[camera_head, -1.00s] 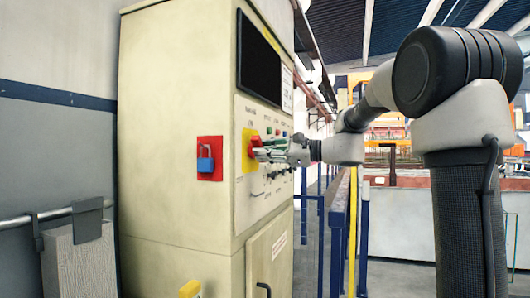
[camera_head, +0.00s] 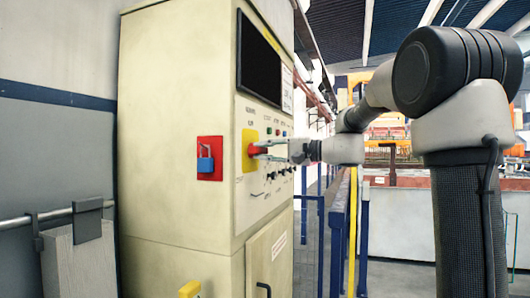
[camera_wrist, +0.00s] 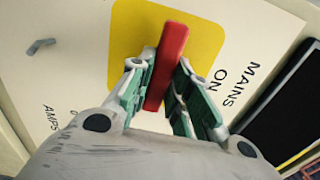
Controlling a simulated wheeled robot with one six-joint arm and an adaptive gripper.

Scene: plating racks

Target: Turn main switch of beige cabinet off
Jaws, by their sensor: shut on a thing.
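The beige cabinet (camera_head: 175,140) stands left of centre, its control panel facing right. The main switch is a red handle on a yellow plate (camera_head: 249,136) on that panel. In the wrist view the red handle (camera_wrist: 167,65) sits between the fingers, over the yellow plate (camera_wrist: 205,35), with "MAINS" and "ON" lettering beside it. My gripper (camera_head: 262,150) is shut on the red handle, one finger on each side; it also shows in the wrist view (camera_wrist: 160,90). In the wrist view the handle looks tilted against the lettering. The fingers hide part of the handle.
A blue padlock (camera_head: 205,163) hangs on a red plate on the cabinet's side. Small knobs and buttons sit on the panel beside my gripper. A dark screen (camera_head: 258,62) is above. Blue and yellow railings (camera_head: 340,230) stand to the right.

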